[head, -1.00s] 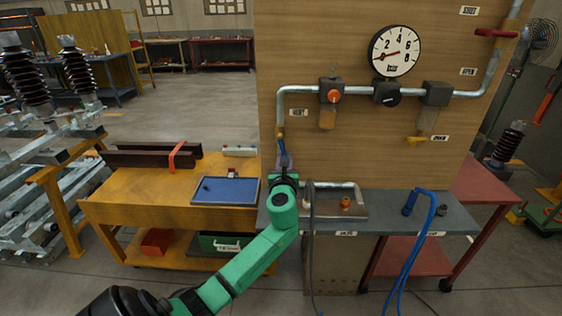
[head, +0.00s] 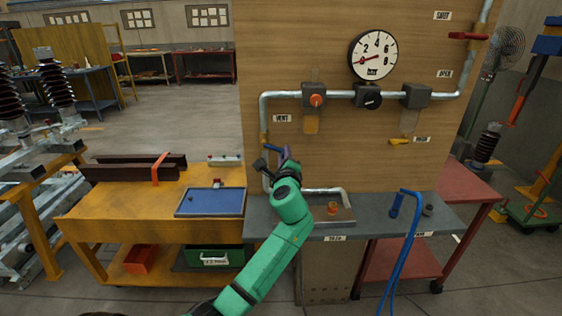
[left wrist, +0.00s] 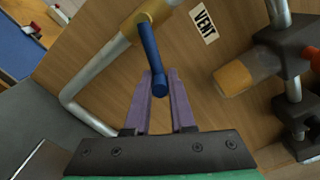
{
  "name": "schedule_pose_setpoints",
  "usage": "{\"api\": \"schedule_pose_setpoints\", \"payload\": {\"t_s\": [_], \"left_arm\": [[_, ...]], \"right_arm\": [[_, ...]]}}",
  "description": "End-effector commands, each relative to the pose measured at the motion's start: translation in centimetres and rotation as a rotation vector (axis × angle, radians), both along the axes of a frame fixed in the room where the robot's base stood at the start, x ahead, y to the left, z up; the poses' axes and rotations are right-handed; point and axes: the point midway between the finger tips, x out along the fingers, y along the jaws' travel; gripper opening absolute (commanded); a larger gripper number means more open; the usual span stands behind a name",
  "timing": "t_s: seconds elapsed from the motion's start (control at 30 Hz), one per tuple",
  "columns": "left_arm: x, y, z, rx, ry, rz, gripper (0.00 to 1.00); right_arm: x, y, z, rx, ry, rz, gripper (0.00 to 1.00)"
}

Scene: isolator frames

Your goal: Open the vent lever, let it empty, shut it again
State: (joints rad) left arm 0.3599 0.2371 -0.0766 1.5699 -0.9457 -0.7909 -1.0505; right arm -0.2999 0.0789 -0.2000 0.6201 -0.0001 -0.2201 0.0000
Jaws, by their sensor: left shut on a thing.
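The blue vent lever (head: 271,147) sits on a small brass valve (head: 264,138) on the left vertical pipe, below the VENT label (head: 282,118). In the head view it points right and slightly down from the valve, partly hidden by my gripper. In the left wrist view the blue lever (left wrist: 151,52) runs from the brass valve (left wrist: 148,17) down between my purple fingers. My left gripper (head: 284,152) is shut on the lever; its fingers also show in the left wrist view (left wrist: 159,85). The gauge (head: 373,56) has its needle pointing left and slightly down. My right gripper is out of view.
An orange-knobbed valve (head: 316,100) with an amber bowl hangs right of the lever. A black regulator knob (head: 372,101) and a yellow drain handle (head: 400,141) are further right. A tray (head: 340,214) and blue hose (head: 408,230) are on the grey bench. A yellow workbench (head: 110,210) stands left.

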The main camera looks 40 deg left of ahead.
Motion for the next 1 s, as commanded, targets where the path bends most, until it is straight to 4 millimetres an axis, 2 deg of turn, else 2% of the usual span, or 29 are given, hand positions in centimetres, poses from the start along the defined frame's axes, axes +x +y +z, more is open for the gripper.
{"api": "schedule_pose_setpoints", "payload": {"t_s": [0.2,0.5,1.0], "left_arm": [[0.2,-0.2,1.4,-0.135,-0.112,-0.001,0.00],[0.2,-0.3,2.5,-0.257,-0.207,-0.001,0.00],[0.2,-0.2,2.8,-0.296,-0.237,0.002,0.00]], "right_arm": [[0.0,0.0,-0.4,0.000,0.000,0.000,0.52],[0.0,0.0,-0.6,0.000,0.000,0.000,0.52],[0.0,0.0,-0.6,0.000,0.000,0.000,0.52]]}}
